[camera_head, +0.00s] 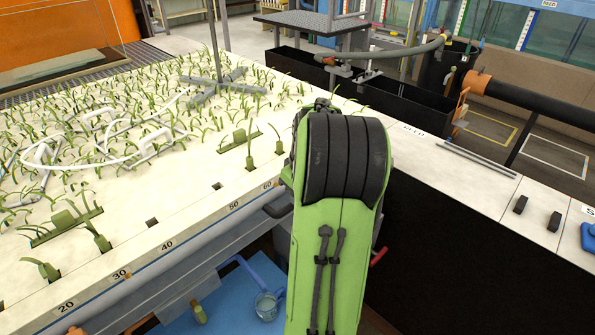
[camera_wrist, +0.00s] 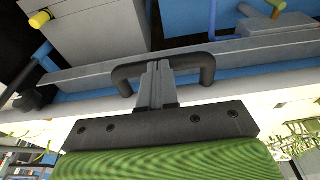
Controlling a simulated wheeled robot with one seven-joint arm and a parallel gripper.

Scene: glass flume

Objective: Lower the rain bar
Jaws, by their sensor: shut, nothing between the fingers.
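My gripper (camera_wrist: 154,68) shows in the wrist view with its two grey fingers shut and nothing between them. A dark U-shaped handle (camera_wrist: 207,70) on a long grey bar (camera_wrist: 255,55) lies behind the fingertips. The fingers overlap the middle of the handle in the picture; I cannot tell whether they touch it. I cannot tell for sure that this grey bar is the rain bar. In the head view my green arm hides the gripper. A grey rail with a dark grip (camera_head: 277,206) runs along the planted bed's front edge there.
The white planted bed (camera_head: 130,213) with a number scale fills the left. A black trough (camera_head: 400,103) and a thick black hose (camera_head: 525,98) lie at the back right. A white worktop (camera_head: 480,185) with dark knobs is at right. A glass jug (camera_head: 267,305) sits low below the bed.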

